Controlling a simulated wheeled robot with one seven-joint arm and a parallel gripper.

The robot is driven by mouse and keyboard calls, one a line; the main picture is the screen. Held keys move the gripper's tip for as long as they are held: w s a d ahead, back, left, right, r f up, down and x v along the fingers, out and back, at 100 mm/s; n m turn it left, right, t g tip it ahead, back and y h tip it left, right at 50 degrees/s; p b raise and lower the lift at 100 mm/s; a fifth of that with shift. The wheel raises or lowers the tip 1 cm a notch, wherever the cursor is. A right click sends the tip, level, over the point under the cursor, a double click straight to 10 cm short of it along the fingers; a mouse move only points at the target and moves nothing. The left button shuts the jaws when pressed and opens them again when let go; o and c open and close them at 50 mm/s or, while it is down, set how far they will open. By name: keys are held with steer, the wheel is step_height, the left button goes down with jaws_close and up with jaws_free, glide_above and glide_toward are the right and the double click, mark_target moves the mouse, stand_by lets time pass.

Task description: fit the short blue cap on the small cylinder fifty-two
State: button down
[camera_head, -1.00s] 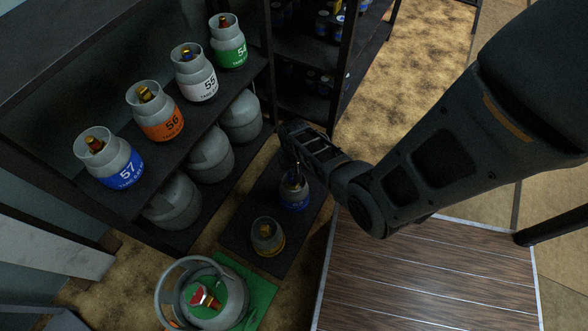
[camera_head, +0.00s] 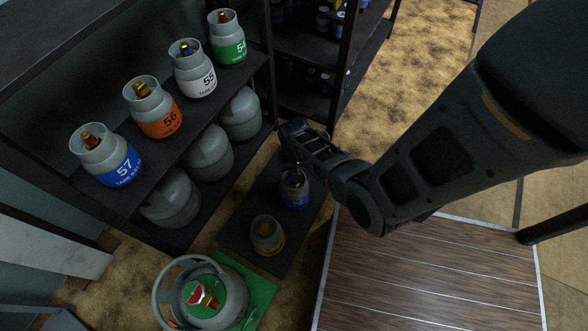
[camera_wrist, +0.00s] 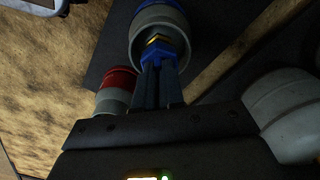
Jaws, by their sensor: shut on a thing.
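A small grey cylinder with a blue band (camera_head: 295,201) stands upright on a low dark platform (camera_head: 239,235); its number is not readable. It also shows in the wrist view (camera_wrist: 146,18), with brass inside its open collar. My gripper (camera_head: 293,168) points down at the collar. In the wrist view my gripper (camera_wrist: 158,72) is shut on the short blue cap (camera_wrist: 157,54). The cap is at the collar, right by the brass valve (camera_wrist: 158,40). I cannot tell whether it is seated on the valve.
A yellow-banded cylinder (camera_head: 267,236) stands on the same platform. A red-banded cylinder (camera_wrist: 117,83) is close beside my fingers. A shelf (camera_head: 150,185) with several numbered cylinders is at left. A large cylinder (camera_head: 222,309) stands on a green mat (camera_head: 258,287). A wooden-topped surface (camera_head: 430,275) lies right.

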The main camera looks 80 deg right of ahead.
steer(key=shift+f+b, duration=0.7)
steer(key=shift+f, duration=0.2)
steer(key=c, duration=1.2)
jaws_free()
steer(key=shift+o, duration=0.2)
steer(key=shift+r, duration=0.15)
step_height(320, 180, up, 8)
steer(key=p, duration=0.3)
steer(key=shift+p, duration=0.35)
steer(key=shift+a+f, duration=0.15)
steer(key=shift+f, duration=0.05)
